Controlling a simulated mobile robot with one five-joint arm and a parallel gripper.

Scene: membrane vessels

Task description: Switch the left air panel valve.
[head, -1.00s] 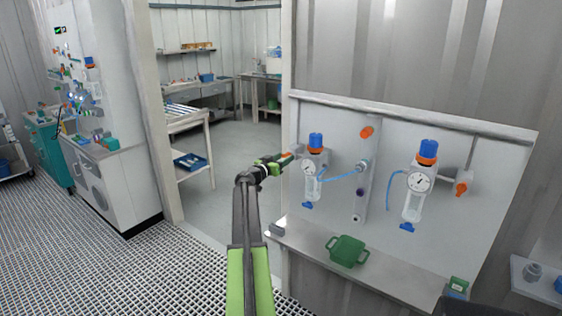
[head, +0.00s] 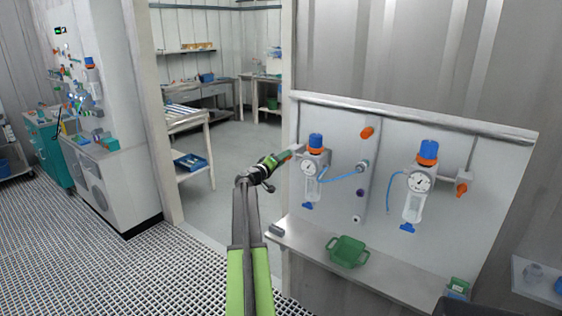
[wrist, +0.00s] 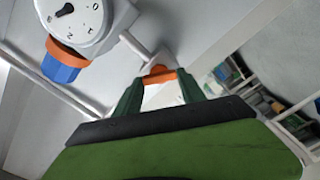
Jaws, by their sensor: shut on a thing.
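My gripper (head: 286,155) reaches the left end of the air panel (head: 335,118). In the wrist view its two dark green fingers (wrist: 160,92) are shut on the orange handle (wrist: 158,76) of the left valve. A pale pipe (wrist: 134,45) runs from that valve to the left regulator (head: 311,167), which has a round gauge, an orange ring and a blue knob. In the wrist view this gauge (wrist: 76,20) is upper left. The fingers hide part of the handle.
A second regulator (head: 420,182) with an orange valve handle (head: 461,189) is on the panel's right. Another orange handle (head: 367,132) is in the middle. A green basket (head: 347,251) sits on the shelf below. A doorway lies left of the panel.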

